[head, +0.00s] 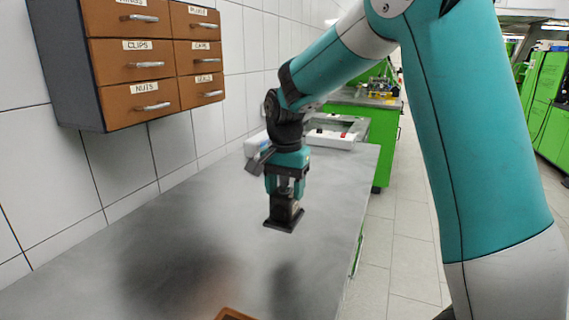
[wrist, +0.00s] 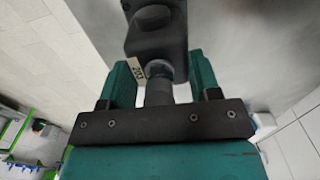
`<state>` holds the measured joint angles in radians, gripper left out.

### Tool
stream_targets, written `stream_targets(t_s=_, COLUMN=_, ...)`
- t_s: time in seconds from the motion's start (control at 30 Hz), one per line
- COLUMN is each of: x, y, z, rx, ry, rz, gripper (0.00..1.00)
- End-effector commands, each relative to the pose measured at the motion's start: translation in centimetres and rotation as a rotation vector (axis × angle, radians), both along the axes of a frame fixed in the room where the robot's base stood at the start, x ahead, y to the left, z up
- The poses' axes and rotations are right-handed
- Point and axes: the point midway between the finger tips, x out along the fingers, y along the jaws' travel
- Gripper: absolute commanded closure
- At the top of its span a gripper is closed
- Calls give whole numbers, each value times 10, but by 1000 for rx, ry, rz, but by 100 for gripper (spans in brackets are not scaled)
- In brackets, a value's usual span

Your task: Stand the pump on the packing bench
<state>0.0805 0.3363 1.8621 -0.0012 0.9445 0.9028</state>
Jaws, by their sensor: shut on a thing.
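The pump (head: 284,213) is a dark grey body on a flat, dark base plate, and it hangs upright below my gripper (head: 286,185) in the head view. My gripper is shut on the pump's upper part. In the wrist view the pump (wrist: 156,30) sits between the two teal fingers of my gripper (wrist: 163,82), with a small tag marked with a number beside its neck. The grey bench top (head: 190,235) lies beneath the pump. I cannot tell surely whether the base touches the bench or is a little above it.
A wall cabinet of labelled orange drawers (head: 150,60) hangs over the bench at the left. A white tray-like item (head: 332,138) with a red part lies at the bench's far end. An orange-brown edge (head: 234,314) shows at the bottom. The middle of the bench is clear.

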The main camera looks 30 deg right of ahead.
Motion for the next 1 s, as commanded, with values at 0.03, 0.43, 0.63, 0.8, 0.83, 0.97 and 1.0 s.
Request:
stream_targets(t_s=0.03, x=0, y=-1, z=-10, rx=0, ry=1, rz=-1, gripper=100)
stream_targets(t_s=0.43, x=0, y=-2, z=-50, rx=0, ry=-1, rz=-3, gripper=100)
stream_targets(t_s=0.63, x=0, y=-2, z=-75, rx=-1, ry=-3, rz=-3, gripper=100)
stream_targets(t_s=0.8, x=1, y=-2, z=-80, rx=0, ry=-5, rz=-3, gripper=100)
stream_targets(t_s=0.83, x=1, y=-2, z=-80, rx=0, ry=-5, rz=-3, gripper=100)
stream_targets(t_s=0.97, x=1, y=-2, z=-80, rx=0, ry=-5, rz=-3, gripper=100)
stream_targets(t_s=1.0, x=1, y=-2, z=-80, rx=0, ry=-5, rz=-3, gripper=100)
